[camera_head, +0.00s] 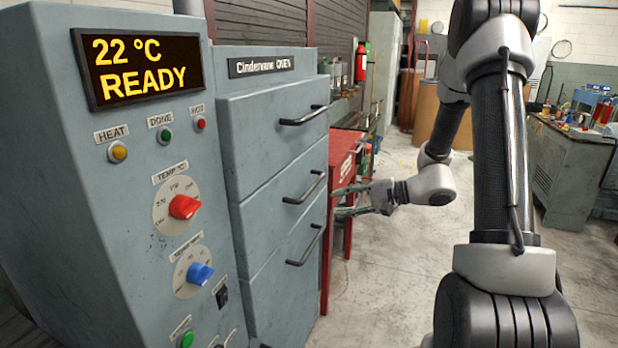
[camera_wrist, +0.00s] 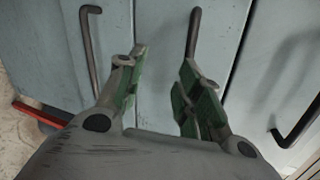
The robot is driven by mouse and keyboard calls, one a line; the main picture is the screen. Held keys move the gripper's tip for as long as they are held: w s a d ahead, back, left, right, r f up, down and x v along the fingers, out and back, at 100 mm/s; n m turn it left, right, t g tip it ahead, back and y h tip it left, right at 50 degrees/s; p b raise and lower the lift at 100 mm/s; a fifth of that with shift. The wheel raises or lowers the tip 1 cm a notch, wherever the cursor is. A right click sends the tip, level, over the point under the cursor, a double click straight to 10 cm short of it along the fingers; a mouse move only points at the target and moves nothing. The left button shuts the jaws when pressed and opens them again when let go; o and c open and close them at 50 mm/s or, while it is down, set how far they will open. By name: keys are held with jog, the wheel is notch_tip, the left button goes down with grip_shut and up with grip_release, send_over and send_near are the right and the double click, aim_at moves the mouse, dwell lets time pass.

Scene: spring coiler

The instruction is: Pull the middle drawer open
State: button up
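The middle drawer (camera_head: 284,208) is a grey-blue front in a column of three on the oven, and it looks shut. Its dark bar handle (camera_head: 304,187) shows at the drawer's upper right. In the wrist view, the handle (camera_wrist: 194,32) runs beyond the fingers, nearer the right fingertip. My gripper (camera_head: 338,202) is open and empty, to the right of this handle and apart from it in the head view. In the wrist view, my gripper (camera_wrist: 162,60) has both green-padded fingers spread, with bare drawer front between them.
The top drawer's handle (camera_head: 303,115) and bottom drawer's handle (camera_head: 306,246) are close above and below. The control panel (camera_head: 150,180) reads 22 °C READY. A red table (camera_head: 342,160) stands behind my gripper. Open floor (camera_head: 385,290) lies right of the drawers.

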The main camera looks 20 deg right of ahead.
jog(key=n+t, duration=0.1)
jog(key=t, duration=0.1)
send_near(314, 183)
jog(key=w+a+f, duration=0.2)
jog(key=shift+n, duration=0.4)
jog(key=x, duration=0.7)
jog(key=shift+s+a+r, duration=0.1)
jog(key=shift+a+r, duration=0.1)
jog(key=shift+r, duration=0.05)
grip_shut()
